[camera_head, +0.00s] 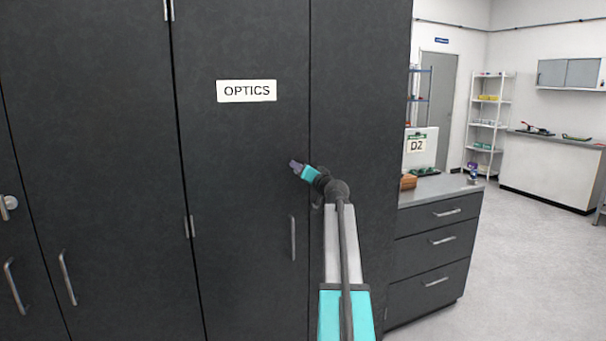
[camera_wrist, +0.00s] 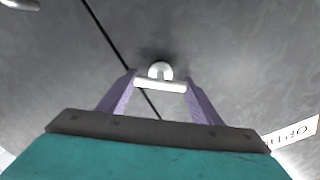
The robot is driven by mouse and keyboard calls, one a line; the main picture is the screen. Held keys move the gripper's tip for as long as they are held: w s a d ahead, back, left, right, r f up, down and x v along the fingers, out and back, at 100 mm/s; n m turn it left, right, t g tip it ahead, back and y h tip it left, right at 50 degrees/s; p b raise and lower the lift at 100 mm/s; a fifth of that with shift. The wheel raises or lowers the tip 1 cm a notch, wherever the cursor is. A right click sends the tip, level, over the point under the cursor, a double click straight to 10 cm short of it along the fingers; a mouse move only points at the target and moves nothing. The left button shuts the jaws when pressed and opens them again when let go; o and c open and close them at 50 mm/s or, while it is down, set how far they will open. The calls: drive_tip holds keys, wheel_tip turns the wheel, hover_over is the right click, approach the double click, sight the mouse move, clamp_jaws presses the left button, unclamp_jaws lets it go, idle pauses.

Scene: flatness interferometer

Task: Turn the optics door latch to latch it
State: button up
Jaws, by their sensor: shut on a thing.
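The optics door (camera_head: 242,190) is a tall dark cabinet door with a white OPTICS sign (camera_head: 246,91). It looks closed. My gripper (camera_head: 294,165) is at the door's right edge, near the seam with the panel beside it. In the wrist view, the latch (camera_wrist: 160,84) is a pale bar on a round boss. My gripper (camera_wrist: 160,79) is shut on it, with a purple finger at each end of the bar. The bar lies at a slant to the dark door seam. In the head view I cannot make out the latch behind my gripper.
A vertical bar handle (camera_head: 293,238) is on the door below my gripper. Other dark doors with handles (camera_head: 67,278) stand to the left. A drawer unit (camera_head: 436,250) with a grey top is to the right, beside open floor (camera_head: 520,260).

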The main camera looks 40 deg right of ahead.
drive_tip(key=m+p, duration=0.1)
drive_tip(key=m, duration=0.4)
drive_tip(key=m+p, duration=0.1)
drive_tip(key=m, duration=0.4)
drive_tip(key=shift+f+p, duration=0.2)
drive_tip(key=shift+p, duration=0.2)
drive_tip(key=o, duration=1.1)
drive_tip(key=shift+c, duration=0.2)
drive_tip(key=shift+d, duration=0.1)
drive_tip(key=shift+s, duration=0.1)
drive_tip(key=b+v, duration=0.1)
drive_tip(key=v, duration=1.2)
drive_tip(key=shift+s+b, duration=0.3)
drive_tip(key=shift+b, duration=0.1)
